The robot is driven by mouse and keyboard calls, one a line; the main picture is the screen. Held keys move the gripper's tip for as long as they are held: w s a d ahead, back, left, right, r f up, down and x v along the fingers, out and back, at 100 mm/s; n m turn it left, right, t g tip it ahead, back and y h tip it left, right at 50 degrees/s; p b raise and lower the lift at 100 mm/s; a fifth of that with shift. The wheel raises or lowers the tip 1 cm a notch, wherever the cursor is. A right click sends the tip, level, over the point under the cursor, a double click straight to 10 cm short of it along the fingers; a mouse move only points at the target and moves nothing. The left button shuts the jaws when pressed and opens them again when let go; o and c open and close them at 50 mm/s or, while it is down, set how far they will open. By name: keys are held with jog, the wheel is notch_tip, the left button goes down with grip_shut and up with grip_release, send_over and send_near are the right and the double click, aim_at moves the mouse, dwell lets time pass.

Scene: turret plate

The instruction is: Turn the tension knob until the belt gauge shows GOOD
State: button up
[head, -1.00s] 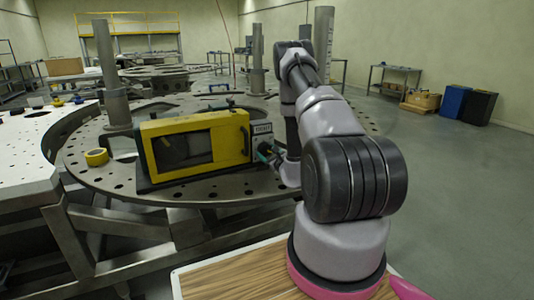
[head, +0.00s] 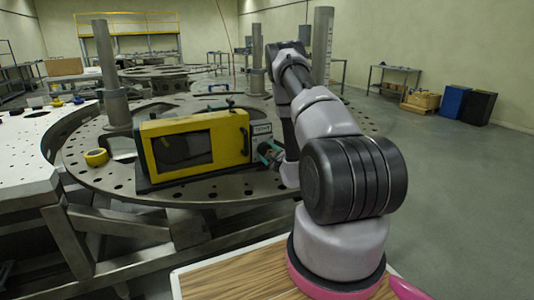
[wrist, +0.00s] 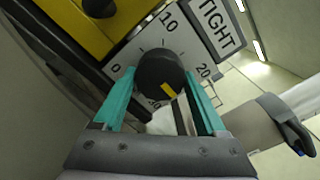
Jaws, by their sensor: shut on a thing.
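The tension knob (wrist: 158,72) is round and black with a yellow mark, on a pale dial plate (wrist: 124,68) numbered 0, 10, 20 and a partly hidden number. In the wrist view its mark points down and slightly right, between the 20 and the partly hidden number. The belt gauge (wrist: 217,22) beside the dial reads TIGHT. My gripper (wrist: 160,78) has its teal fingers shut on the knob, one on each side. In the head view my gripper (head: 268,153) is at the right end of the yellow-framed machine (head: 220,165); the knob is hidden there.
The machine stands on a round grey turret plate (head: 220,187) with holes. Grey posts (head: 106,75) rise from the plate. Open floor (head: 460,190) is on the right.

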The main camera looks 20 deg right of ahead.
jog(key=shift+s+f, duration=0.1)
jog(key=o, duration=1.3)
jog(key=shift+s, duration=0.1)
jog(key=s, duration=1)
jog(key=shift+s+d, duration=0.2)
jog(key=shift+s, duration=0.1)
